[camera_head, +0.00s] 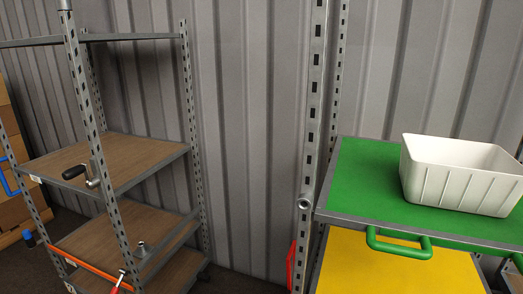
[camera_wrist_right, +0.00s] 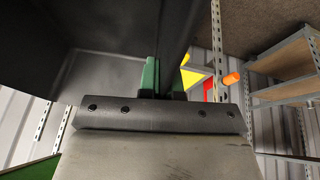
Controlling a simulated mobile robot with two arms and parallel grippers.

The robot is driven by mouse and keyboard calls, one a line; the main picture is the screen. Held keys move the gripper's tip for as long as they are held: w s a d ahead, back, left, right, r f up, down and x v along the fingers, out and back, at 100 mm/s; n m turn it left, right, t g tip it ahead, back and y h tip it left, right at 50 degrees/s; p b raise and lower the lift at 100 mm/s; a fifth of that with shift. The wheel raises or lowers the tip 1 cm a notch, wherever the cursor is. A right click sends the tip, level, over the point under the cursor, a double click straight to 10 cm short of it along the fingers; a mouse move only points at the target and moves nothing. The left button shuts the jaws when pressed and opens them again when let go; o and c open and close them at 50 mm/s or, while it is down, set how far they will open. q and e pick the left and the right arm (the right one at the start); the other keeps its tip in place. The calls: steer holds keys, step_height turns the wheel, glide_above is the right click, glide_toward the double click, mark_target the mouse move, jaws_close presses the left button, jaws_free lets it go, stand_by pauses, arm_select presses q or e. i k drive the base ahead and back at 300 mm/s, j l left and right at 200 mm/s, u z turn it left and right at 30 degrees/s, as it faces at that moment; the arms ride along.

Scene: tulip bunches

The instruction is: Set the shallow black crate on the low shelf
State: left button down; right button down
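In the right wrist view, a large dark black crate (camera_wrist_right: 100,85) fills the upper left, seen very close, so its full shape is cut off. My right gripper (camera_wrist_right: 170,80) has its green fingers on either side of the crate's dark wall and appears shut on it. The head view shows neither this crate nor my grippers. In the head view, a metal rack (camera_head: 104,170) at left has brown boards at several heights: an upper board (camera_head: 130,150) and lower board (camera_head: 110,228). I cannot tell which is the low shelf.
A black-handled crank (camera_head: 75,171) and orange bar (camera_head: 90,263) are on the left rack. Bare wall shows between racks.

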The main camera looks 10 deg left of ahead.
mark_target(109, 250)
steer(key=j+z, duration=0.1)
steer(key=j, duration=1.65)
steer(key=j+z, duration=0.15)
steer(key=j, duration=1.65)
steer(key=j+z, duration=0.1)
steer(key=j, duration=1.7)
steer(key=k+j, duration=0.1)
steer(key=j, duration=0.25)
steer(key=k+j, duration=0.1)
steer(key=j, duration=0.65)
steer(key=k+j, duration=0.15)
steer(key=j, duration=0.25)
